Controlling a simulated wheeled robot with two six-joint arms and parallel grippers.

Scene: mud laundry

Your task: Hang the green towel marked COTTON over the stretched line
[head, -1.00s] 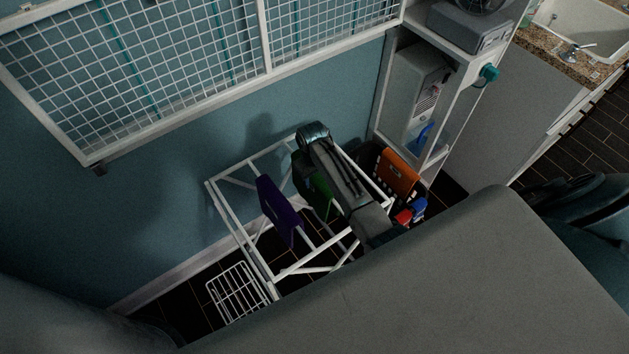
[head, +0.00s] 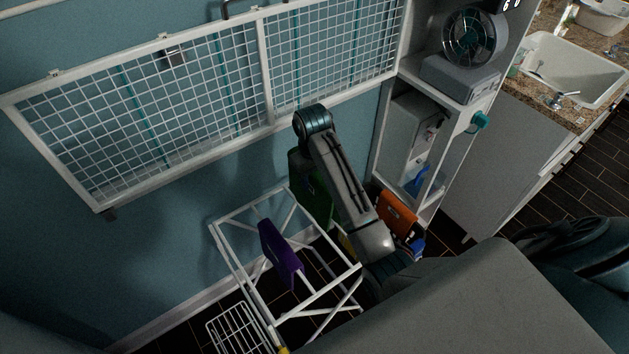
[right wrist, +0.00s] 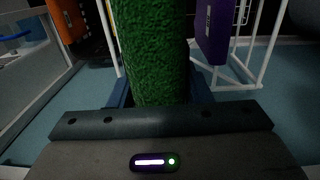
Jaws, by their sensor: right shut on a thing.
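The green towel (head: 312,198) hangs beside my right forearm in the head view, above the back right of the white drying rack. It also fills the top middle of the right wrist view (right wrist: 152,50), between the fingers of my right gripper (right wrist: 158,92), which is shut on it. The COTTON mark is not visible. In the head view my right arm hides part of the towel, and the gripper's fingers cannot be made out. I cannot pick out the stretched line in these frames. My left gripper is not in view.
A purple cloth (head: 281,253) hangs on the white drying rack (head: 238,268). An orange cloth (head: 396,213) is at the right, by a white shelf unit (head: 440,170) with a fan (head: 474,37). A white mesh panel (head: 190,105) is on the wall above.

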